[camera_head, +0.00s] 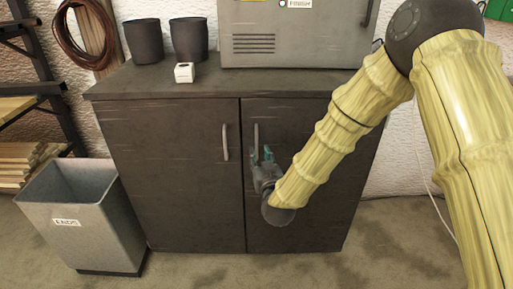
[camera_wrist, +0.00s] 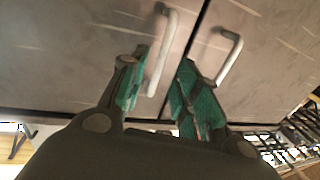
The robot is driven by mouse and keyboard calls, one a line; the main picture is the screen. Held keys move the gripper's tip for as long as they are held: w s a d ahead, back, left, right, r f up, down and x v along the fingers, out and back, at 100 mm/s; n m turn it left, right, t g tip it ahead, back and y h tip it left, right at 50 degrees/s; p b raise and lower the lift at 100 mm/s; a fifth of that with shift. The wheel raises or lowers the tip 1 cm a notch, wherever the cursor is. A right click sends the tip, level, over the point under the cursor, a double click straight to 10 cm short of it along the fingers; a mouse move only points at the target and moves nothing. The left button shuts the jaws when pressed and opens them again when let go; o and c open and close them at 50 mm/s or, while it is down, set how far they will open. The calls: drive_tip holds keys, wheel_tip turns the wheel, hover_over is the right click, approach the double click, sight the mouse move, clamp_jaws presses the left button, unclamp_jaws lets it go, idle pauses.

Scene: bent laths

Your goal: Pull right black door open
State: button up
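The right black door (camera_head: 300,215) of the low cabinet looks closed, flush with the left door. Its upright bar handle (camera_head: 256,140) is partly hidden by my gripper (camera_head: 264,154). In the wrist view, which is turned round, this handle (camera_wrist: 168,45) shows on the left-hand door panel (camera_wrist: 80,50). My gripper (camera_wrist: 163,62) is open there, with teal-padded fingers. The lower part of the handle lies between the fingers, closer to the left one. I cannot tell whether that finger touches it.
The left door (camera_head: 170,170) has its own handle (camera_head: 225,143), just beyond the right finger in the wrist view. A grey bin (camera_head: 85,220) stands at the left. Two dark cups (camera_head: 144,42), a small white box (camera_head: 184,73) and a grey machine (camera_head: 295,35) stand on top.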

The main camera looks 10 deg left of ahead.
sight(257, 147)
drive_tip(key=shift+x, duration=2.95)
drive_tip(key=shift+c, duration=0.5)
clamp_jaws()
